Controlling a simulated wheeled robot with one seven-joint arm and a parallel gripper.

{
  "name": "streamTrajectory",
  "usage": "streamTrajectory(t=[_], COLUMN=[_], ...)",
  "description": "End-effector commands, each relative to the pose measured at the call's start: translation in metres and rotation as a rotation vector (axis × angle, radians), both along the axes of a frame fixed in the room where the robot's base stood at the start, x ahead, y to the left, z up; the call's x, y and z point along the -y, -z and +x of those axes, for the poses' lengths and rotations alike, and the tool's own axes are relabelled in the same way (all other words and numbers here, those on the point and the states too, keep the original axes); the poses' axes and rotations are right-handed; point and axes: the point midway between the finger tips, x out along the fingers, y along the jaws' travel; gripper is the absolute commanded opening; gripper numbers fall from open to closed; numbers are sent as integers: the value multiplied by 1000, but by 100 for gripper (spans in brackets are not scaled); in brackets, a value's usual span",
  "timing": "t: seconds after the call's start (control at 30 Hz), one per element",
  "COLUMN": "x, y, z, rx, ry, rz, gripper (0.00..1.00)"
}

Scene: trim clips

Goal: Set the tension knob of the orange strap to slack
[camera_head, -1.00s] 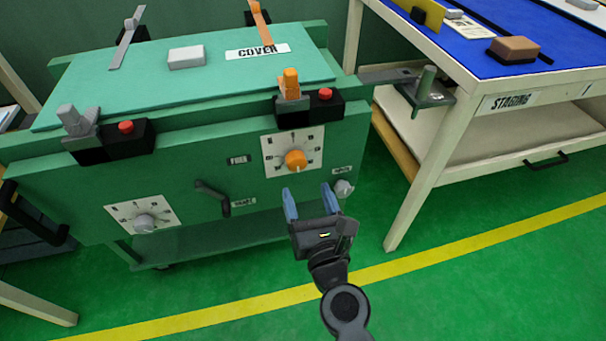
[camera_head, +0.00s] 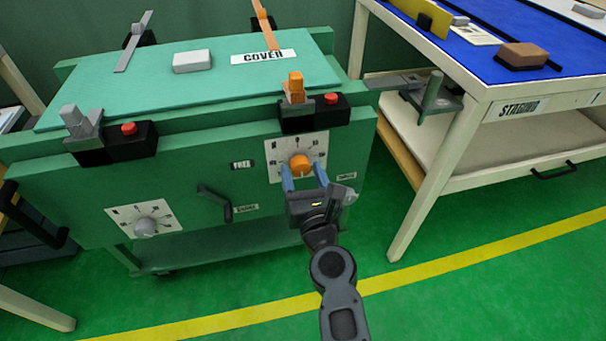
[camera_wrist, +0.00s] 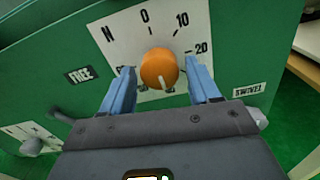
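The orange tension knob (camera_head: 300,164) sits on a white dial plate (camera_head: 272,150) on the front of the green cart. In the wrist view the orange knob (camera_wrist: 158,68) shows between and just beyond my blue fingertips, with a light pointer line on its lower part. The dial (camera_wrist: 128,32) reads N, 0, 10 and 20 there; its lower marks are partly hidden by my fingers. My gripper (camera_head: 304,177) is open, one finger to each side of the knob, with visible gaps.
A grey knob (camera_head: 145,227) on a second dial is at the lower left. A black handle (camera_head: 215,200) sticks out left of my gripper. A swivel knob (camera_wrist: 257,116) is close on the right. The staging table (camera_head: 470,120) stands right of the cart.

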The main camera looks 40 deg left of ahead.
Motion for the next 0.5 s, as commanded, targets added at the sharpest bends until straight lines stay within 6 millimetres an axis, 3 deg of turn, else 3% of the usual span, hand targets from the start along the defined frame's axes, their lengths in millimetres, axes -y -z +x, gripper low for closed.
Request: streamTrajectory(t=[0.5], x=[0], y=[0], z=[0], rx=[0], ry=[0], rz=[0], gripper=[14])
